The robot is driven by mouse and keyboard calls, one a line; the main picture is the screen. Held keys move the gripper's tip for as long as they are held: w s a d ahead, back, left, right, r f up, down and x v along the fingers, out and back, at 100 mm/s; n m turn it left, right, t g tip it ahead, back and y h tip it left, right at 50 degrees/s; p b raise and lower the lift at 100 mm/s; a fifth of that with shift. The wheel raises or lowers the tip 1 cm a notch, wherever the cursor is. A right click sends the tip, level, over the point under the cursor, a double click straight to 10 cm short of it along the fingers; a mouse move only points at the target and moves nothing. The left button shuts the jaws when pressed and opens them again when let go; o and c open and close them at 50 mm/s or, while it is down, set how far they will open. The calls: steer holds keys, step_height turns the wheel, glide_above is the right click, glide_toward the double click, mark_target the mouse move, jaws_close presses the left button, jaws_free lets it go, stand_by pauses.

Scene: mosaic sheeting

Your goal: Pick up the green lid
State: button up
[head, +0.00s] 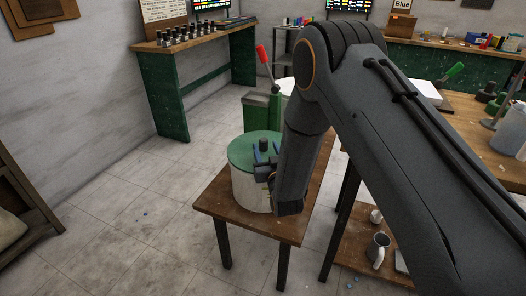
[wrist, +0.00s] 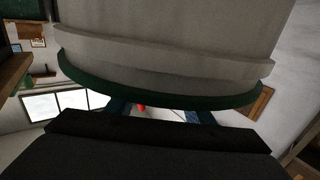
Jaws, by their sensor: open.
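The green lid (head: 243,150) lies on top of a white round tub (head: 245,189) on a small wooden table. It has a dark knob (head: 263,144) standing up from it. My gripper (head: 264,158) is open at the lid's right side, close to the knob; I cannot tell whether the fingers are around the knob or touch it. In the wrist view the lid's green rim (wrist: 160,94) crosses the picture below the pale tub wall (wrist: 165,40). Parts of the blue fingers show below the rim, and the knob is hidden there.
A green press with a red-handled lever (head: 262,55) stands just behind. A bench (head: 470,124) with a shelf holding a mug (head: 378,250) is on the right.

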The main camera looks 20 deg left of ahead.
mark_target(265, 144)
steer(key=x, duration=0.4)
steer(key=shift+w+a+r+p, duration=0.1)
steer(key=shift+a+r+p, duration=0.1)
steer(key=shift+p, duration=0.2)
jaws_close()
